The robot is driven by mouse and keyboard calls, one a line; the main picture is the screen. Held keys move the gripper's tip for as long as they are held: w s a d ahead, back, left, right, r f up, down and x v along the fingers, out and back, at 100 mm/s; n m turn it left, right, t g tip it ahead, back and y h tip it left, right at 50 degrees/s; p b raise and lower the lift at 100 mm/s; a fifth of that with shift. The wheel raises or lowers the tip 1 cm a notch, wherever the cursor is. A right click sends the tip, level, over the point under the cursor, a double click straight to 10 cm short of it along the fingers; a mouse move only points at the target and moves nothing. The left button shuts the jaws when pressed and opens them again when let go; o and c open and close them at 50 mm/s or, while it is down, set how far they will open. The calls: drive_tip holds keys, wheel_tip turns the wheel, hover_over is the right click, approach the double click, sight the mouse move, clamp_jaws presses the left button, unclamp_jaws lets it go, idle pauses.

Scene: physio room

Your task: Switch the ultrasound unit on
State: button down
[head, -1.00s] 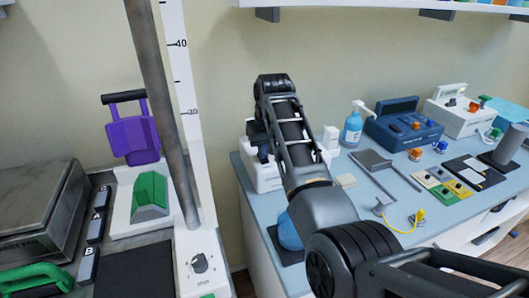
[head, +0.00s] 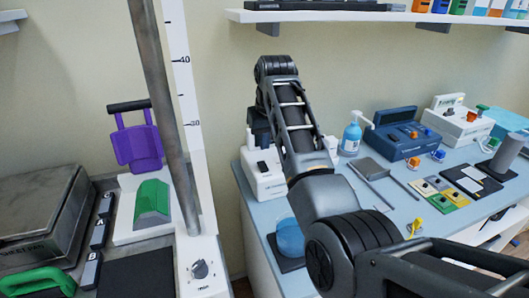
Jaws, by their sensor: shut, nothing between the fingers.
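A white unit (head: 260,185) with a dark rocker switch on its top and small, unreadable lettering on its front stands at the left end of the blue-topped table. It looks like the ultrasound unit, but the label is too small to confirm. My arm covers its right part. My gripper (head: 260,146) hangs from the arm's far end, just above and behind the unit's top, mostly dark and partly hidden by the arm. It is shut and holds nothing. I cannot tell whether it touches the unit, nor which way the switch is set.
The blue-topped table (head: 355,205) also bears a blue jar (head: 290,238), a pump bottle (head: 351,136), a blue device (head: 402,136) and another white device (head: 457,122). A wall shelf (head: 380,16) runs above. A tall scale column (head: 184,100) stands left of my arm.

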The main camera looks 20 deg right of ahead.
drive_tip(key=b+v, duration=0.1)
drive_tip(key=v, duration=0.6)
drive_tip(key=shift+s, duration=0.45)
